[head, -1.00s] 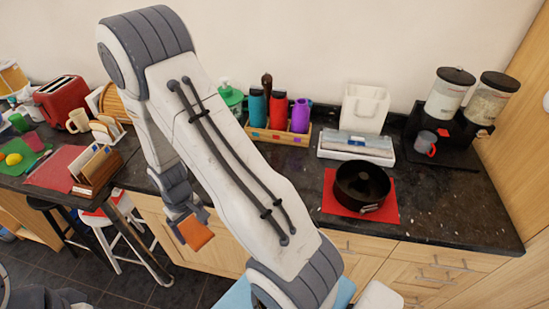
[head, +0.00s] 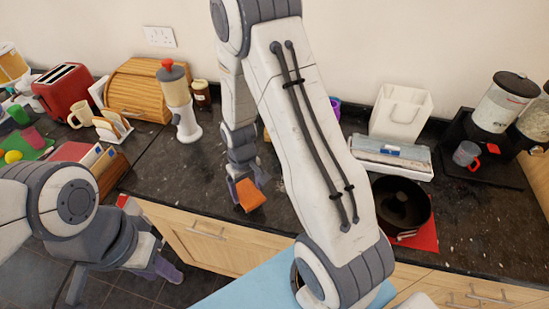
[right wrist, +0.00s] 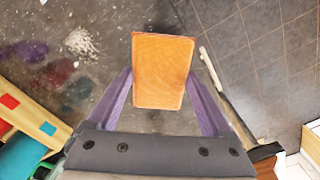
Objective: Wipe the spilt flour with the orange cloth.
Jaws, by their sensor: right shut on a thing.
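The orange cloth (head: 250,194) is in my right gripper (head: 246,184), over the front part of the dark counter in the head view. In the right wrist view the cloth (right wrist: 164,70) sits between the two purple fingers (right wrist: 165,92), which are shut on it. The spilt flour (right wrist: 81,41) is a small white patch on the counter, up and left of the cloth and apart from it. I cannot make out the flour in the head view. My left gripper (head: 167,268) is low at the left, in front of the cabinets; its jaws are not clear.
A white-and-grey appliance with a red top (head: 179,100) and a wooden bread bin (head: 146,91) stand behind left. A black pot (head: 400,207) is on a red mat at right. The wooden caddy (right wrist: 30,118) is close at lower left in the right wrist view.

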